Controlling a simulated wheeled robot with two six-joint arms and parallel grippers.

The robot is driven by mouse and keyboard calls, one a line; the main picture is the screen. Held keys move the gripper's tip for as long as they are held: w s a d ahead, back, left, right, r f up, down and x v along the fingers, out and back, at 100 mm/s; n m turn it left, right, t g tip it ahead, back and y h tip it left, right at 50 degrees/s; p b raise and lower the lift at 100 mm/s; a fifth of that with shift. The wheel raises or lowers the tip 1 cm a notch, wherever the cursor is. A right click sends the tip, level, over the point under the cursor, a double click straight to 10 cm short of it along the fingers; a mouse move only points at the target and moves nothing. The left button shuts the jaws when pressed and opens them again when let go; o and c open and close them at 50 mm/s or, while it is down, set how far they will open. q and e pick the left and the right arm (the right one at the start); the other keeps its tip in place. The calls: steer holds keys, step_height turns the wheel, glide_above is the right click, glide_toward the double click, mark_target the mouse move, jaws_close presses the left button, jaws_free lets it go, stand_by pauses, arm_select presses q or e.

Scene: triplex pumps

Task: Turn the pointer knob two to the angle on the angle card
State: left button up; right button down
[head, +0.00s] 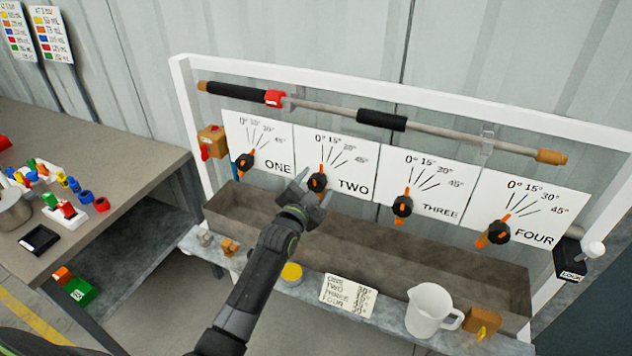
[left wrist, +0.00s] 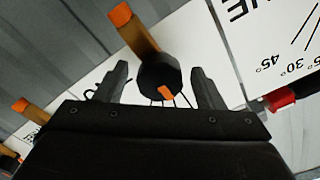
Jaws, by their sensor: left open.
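Pointer knob two (head: 317,183) is a black knob with an orange pointer on the white panel marked TWO (head: 352,186). Its pointer looks near the 0° line. My left gripper (head: 313,187) is open in front of this knob. In the left wrist view the knob (left wrist: 157,78) shows between the two open fingers (left wrist: 160,85); I cannot tell whether they touch it. The angle card (head: 348,296) is a cream card on the front ledge, listing ONE to FOUR with angles too small to read surely. My right gripper is not in view.
Knob one (head: 244,163), knob three (head: 402,206) and knob four (head: 498,232) sit along the same board. A grey trough (head: 420,262) runs below. A white jug (head: 430,310) and a yellow-topped container (head: 291,273) stand on the ledge. A rod (head: 340,109) crosses above.

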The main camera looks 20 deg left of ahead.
arm_select(q)
steer(key=shift+w, duration=0.45)
jaws_close()
steer(key=shift+f+m+b, duration=0.15)
steer(key=shift+m+b, duration=0.3)
steer(key=shift+m, duration=0.05)
steer(key=shift+m+b, duration=0.4)
steer(key=shift+m, duration=0.6)
jaws_free()
steer(key=shift+s, duration=0.15)
